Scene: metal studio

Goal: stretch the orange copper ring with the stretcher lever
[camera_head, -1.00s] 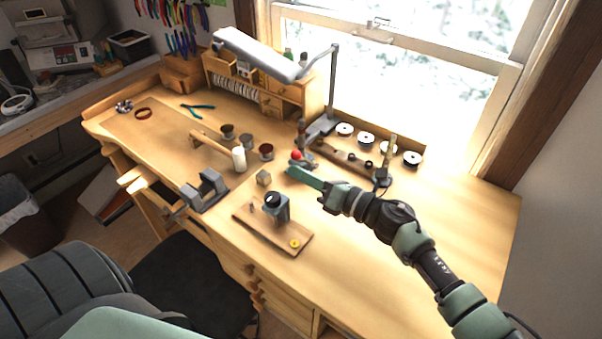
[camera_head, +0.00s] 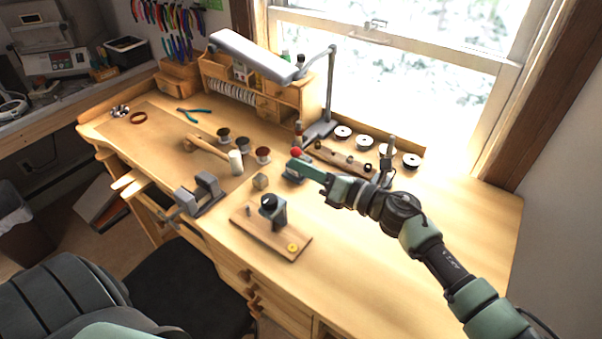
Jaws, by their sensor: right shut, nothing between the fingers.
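The stretcher stands near the middle of the bench as a small grey-green base (camera_head: 292,179) with a red knob (camera_head: 295,153) above it, which looks like the lever's end. My right gripper (camera_head: 294,164) is shut and empty, its tip just below the red knob, overlapping the stretcher in the picture. I cannot tell whether it touches the lever. A copper-brown ring (camera_head: 138,118) lies at the bench's far left; I cannot tell whether it is the task's ring. No orange ring is clear at the stretcher, where my gripper hides part. My left gripper is out of view.
A wooden board with a grey block (camera_head: 270,209) and a yellow ring (camera_head: 292,247) lies in front. A mallet (camera_head: 212,149), a vise (camera_head: 199,195) and small cups (camera_head: 243,146) stand left. Spools (camera_head: 411,160) and a lamp stand (camera_head: 327,110) are behind. The bench's right side is clear.

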